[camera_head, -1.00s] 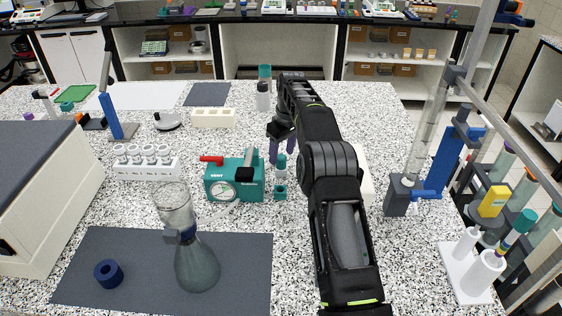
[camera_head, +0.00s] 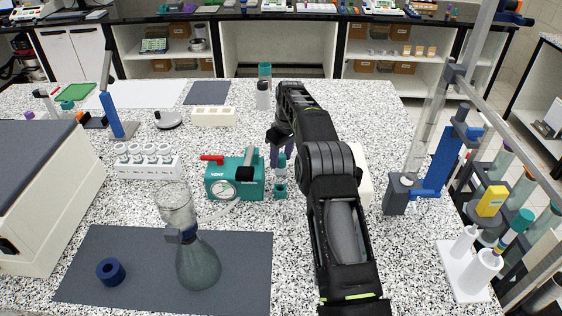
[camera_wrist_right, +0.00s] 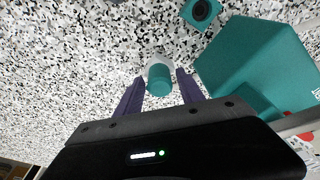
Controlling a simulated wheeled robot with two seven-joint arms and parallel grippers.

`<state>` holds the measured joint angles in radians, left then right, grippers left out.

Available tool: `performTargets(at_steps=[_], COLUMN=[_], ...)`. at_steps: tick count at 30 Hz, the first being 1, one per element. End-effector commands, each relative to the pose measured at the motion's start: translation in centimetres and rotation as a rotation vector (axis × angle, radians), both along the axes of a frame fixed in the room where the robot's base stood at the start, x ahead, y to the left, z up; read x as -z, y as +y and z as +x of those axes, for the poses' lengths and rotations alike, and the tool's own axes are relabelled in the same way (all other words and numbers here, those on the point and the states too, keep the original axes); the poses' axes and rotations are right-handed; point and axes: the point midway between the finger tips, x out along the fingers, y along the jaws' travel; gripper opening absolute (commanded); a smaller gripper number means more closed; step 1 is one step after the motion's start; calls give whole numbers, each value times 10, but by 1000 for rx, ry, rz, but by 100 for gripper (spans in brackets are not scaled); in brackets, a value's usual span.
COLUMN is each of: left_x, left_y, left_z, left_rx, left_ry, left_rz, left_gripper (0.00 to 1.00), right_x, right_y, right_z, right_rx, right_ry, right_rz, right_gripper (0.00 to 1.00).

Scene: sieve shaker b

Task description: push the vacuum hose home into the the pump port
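The teal pump (camera_head: 222,185) stands mid-table with a round gauge, a red lever and a "VENT" mark. A small teal block with a dark round hole, seemingly the pump port (camera_head: 280,191), sits at its right side; the port also shows in the wrist view (camera_wrist_right: 201,11). A short pale and teal cylinder (camera_wrist_right: 159,79), perhaps the hose end, stands just behind the port. My right gripper (camera_wrist_right: 160,83) has its purple fingers either side of this cylinder, with narrow gaps showing, so it looks open. Whether either finger touches is unclear. My left gripper is out of view.
A flask (camera_head: 198,265) with a clear funnel and a blue ring (camera_head: 110,271) stand on a dark mat (camera_head: 140,293) at front left. A tube rack (camera_head: 150,168) is left of the pump. A blue clamp stand (camera_head: 436,165) is at right. My right arm hides some table.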

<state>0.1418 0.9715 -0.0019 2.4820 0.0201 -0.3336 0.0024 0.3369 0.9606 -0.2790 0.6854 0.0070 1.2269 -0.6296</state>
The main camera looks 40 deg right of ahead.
Motion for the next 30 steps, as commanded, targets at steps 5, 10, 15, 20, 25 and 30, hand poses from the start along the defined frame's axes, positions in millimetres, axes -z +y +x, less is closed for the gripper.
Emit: performTargets(at_steps=[5,10,15,20,25,30], left_x=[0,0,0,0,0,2], left_y=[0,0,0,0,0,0], left_z=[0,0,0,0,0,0], left_rx=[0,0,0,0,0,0], left_ry=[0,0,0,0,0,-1], left_rz=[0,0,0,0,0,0], left_gripper=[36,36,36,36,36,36], right_x=[0,0,0,0,0,-4], right_y=[0,0,0,0,0,0], right_z=[0,0,0,0,0,0], right_rx=[0,0,0,0,0,0], right_ry=[0,0,0,0,0,-1], right_rz=[0,0,0,0,0,-1], right_gripper=[30,16,2,0,0,0])
